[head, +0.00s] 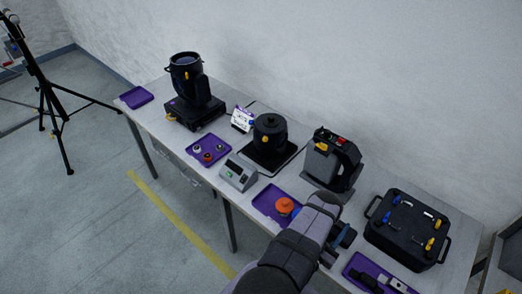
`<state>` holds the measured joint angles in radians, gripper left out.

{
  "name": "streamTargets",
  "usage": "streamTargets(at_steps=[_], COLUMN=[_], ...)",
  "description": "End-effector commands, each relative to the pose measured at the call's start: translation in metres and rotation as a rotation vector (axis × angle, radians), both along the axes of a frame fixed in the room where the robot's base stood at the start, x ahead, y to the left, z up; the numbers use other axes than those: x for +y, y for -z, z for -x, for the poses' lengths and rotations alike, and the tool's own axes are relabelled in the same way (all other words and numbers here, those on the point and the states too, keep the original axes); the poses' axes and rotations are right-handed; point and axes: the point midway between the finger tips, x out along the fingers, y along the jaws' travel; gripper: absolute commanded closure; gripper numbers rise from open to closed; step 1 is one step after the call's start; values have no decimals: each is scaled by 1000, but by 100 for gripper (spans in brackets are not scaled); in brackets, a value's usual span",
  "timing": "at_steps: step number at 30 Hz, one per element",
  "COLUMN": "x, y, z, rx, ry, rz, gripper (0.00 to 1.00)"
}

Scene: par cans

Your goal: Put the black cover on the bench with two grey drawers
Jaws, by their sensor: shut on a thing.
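The bench (228,127) is a long pale table along the wall, with a grey drawer front (195,178) showing under its left part; a second drawer is not clear. My arm reaches in from the bottom over the bench's right front. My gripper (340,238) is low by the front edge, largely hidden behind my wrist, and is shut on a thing. A dark shape beside it may be the black cover, but its outline is not clear. The cover's contact with the bench cannot be seen.
A black lamp (190,83), a black pot-like unit (270,132), a grey-and-black unit (322,163) and a black case (408,225) stand along the bench. Purple trays (262,204) and a small grey box (238,174) lie in front. Bare strips are narrow.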

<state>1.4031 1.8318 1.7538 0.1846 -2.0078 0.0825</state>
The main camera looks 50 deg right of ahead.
Motion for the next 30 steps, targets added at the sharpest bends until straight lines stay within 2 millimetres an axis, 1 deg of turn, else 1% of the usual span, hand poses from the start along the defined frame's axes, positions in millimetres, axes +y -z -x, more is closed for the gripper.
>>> streamTargets(at_steps=[4,8,21,24,30], x=[1,1,1,0,1], y=[1,6,47,50,50], z=[0,0,0,0,0], rx=[0,0,0,0,0], ry=[-1,-1,-1,-1,-1], rz=[2,1,0,1,1], gripper=[85,85,85,85,85])
